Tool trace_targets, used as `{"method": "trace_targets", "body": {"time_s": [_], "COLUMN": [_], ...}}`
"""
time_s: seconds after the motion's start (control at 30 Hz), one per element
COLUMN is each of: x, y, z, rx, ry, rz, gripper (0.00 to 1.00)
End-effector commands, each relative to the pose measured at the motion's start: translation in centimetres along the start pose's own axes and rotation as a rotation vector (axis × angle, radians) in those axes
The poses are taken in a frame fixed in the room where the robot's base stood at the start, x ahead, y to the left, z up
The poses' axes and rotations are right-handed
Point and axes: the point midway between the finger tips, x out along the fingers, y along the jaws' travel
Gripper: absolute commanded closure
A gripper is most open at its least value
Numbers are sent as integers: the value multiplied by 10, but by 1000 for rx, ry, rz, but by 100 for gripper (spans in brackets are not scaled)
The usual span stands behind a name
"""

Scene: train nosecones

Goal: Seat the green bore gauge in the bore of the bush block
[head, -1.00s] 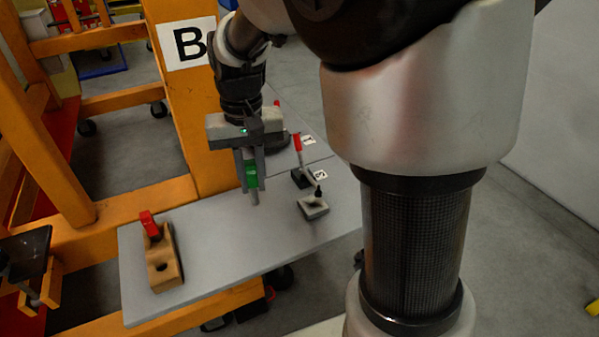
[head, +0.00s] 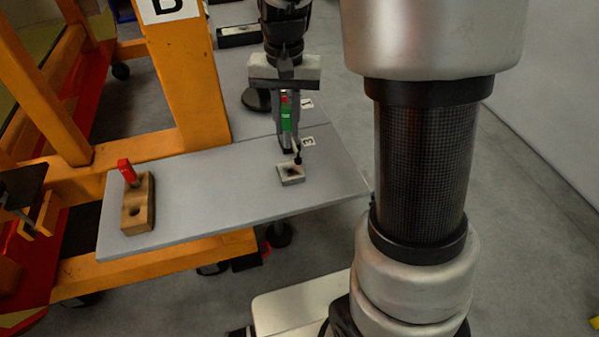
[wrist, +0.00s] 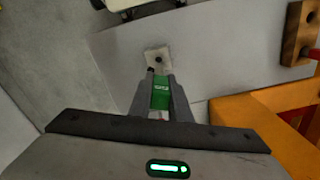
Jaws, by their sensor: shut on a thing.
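My gripper (head: 287,128) is shut on the green bore gauge (head: 287,116), which hangs upright between the fingers.
A wooden holder (head: 138,212) with a red gauge (head: 127,172) and one open hole stands at the table's left. An orange frame post (head: 185,85) rises behind. The table's (head: 220,200) middle is clear.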

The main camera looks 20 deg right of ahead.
Motion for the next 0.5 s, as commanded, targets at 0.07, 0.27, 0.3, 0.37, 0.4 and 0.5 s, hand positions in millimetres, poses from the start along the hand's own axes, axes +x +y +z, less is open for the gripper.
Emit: {"method": "trace_targets", "body": {"time_s": [0.07,0.27,0.3,0.37,0.4,0.5], "x": [1,32,40,50,55,63], "y": [1,2,2,2,2,2], "z": [-1,-1,-1,-1,-1,-2], "rx": [6,11,11,10,10,9], "ry": [0,-4,-4,-3,-2,-1], "rz": [0,2,2,2,1,1], "gripper": [100,100,100,100,100,100]}}
